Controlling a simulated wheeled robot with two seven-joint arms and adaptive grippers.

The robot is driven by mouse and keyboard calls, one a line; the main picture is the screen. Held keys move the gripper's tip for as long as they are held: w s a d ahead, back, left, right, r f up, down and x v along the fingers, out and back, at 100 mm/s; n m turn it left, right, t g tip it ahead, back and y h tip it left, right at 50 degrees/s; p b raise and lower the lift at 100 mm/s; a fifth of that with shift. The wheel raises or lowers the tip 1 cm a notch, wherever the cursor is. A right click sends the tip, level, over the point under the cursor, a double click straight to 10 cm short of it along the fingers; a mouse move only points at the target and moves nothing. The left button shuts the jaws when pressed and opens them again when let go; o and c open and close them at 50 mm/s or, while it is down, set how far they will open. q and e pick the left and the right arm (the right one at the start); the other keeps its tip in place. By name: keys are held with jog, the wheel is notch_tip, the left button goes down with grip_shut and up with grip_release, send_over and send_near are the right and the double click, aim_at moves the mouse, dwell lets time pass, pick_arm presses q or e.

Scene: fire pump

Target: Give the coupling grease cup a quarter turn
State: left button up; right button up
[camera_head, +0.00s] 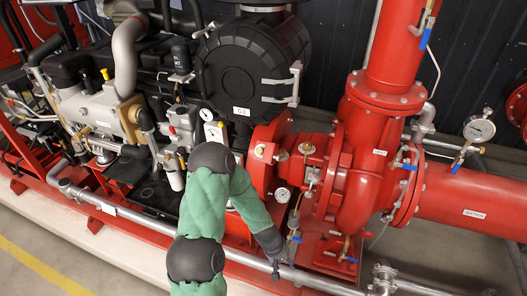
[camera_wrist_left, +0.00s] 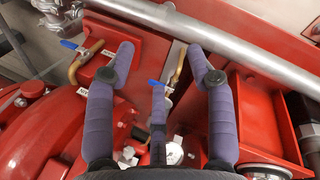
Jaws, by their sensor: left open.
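Small brass fittings show in the head view on the red housing between engine and pump: one (camera_head: 283,155) at the middle and one (camera_head: 307,148) to its right. I cannot tell for sure which is the coupling grease cup. My left gripper (camera_head: 277,266) hangs low in front of the red base, below and apart from these fittings. In the left wrist view its purple-grey fingers (camera_wrist_left: 160,55) are spread, with nothing between them. A round pale fitting (camera_wrist_left: 174,153) shows low between the fingers, partly hidden. My right gripper is not in view.
The red pump casing (camera_head: 362,190) stands right of the gripper. Blue-handled valves (camera_wrist_left: 70,44) on brass pipes and a grey pipe (camera_wrist_left: 225,45) lie near the fingers. The engine (camera_head: 100,105) fills the left.

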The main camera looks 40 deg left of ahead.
pick_arm(q)
jog(key=w+a+r+n+t, duration=0.2)
jog(key=w+a+r+n, duration=0.25)
jog(key=a, duration=0.35)
jog(key=n+t+y, duration=0.2)
jog(key=n+t, duration=0.5)
jog(key=n, duration=0.2)
send_near(259, 151)
jog(key=b+x, duration=0.1)
jog(key=x, duration=0.8)
jog(key=shift+w+f, duration=0.15)
jog(key=shift+w, duration=0.05)
grip_shut()
